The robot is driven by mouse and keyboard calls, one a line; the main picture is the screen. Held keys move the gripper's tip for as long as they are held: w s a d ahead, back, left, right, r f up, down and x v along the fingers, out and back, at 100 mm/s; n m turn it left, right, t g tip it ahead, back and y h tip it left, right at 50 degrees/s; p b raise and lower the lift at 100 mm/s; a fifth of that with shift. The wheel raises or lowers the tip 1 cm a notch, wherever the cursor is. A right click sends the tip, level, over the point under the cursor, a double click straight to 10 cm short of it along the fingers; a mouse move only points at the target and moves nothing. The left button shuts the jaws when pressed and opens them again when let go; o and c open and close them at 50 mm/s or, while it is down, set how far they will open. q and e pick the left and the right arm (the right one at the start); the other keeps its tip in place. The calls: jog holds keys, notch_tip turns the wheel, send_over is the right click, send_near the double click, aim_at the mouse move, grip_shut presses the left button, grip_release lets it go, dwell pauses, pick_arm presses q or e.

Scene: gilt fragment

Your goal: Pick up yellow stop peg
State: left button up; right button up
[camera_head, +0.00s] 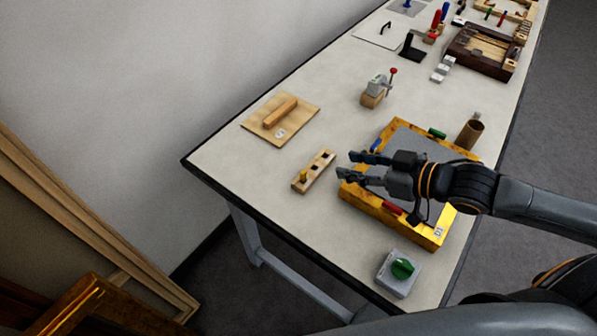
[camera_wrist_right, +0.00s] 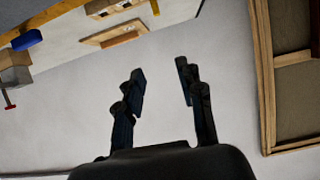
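The yellow stop peg (camera_head: 303,176) stands upright at the near end of a small wooden peg block (camera_head: 318,166) that has dark square holes. My right gripper (camera_head: 346,165) is open and empty, to the right of the block and over the left part of the gilt frame. In the right wrist view the two fingers (camera_wrist_right: 160,88) are spread with nothing between them. The block (camera_wrist_right: 108,7) shows at the top edge there, with the yellow peg (camera_wrist_right: 155,7) at its right end, cut off by the picture edge. My left gripper is not in view.
The gilt frame (camera_head: 436,238) carries blue, green and red pieces. A board with a wooden handle (camera_head: 301,122) lies behind the block.

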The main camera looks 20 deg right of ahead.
jog(key=b, duration=0.5)
send_near(305, 174)
jog(key=s+d+r, duration=0.1)
jog(key=d, duration=0.1)
jog(key=x, duration=0.7)
jog(key=shift+w+a+r, duration=0.1)
jog(key=shift+w+a, duration=0.05)
jog(key=x, duration=0.1)
jog(key=p+x, duration=0.1)
jog(key=x, duration=0.3)
jog(key=shift+s+a+p, duration=0.25)
jog(key=shift+a+p, duration=0.05)
jog(key=shift+a, duration=0.05)
jog(key=shift+w+a+f, duration=0.15)
jog(key=shift+w+f, duration=0.05)
jog(key=shift+f, duration=0.2)
jog(key=shift+c, duration=0.4)
grip_shut()
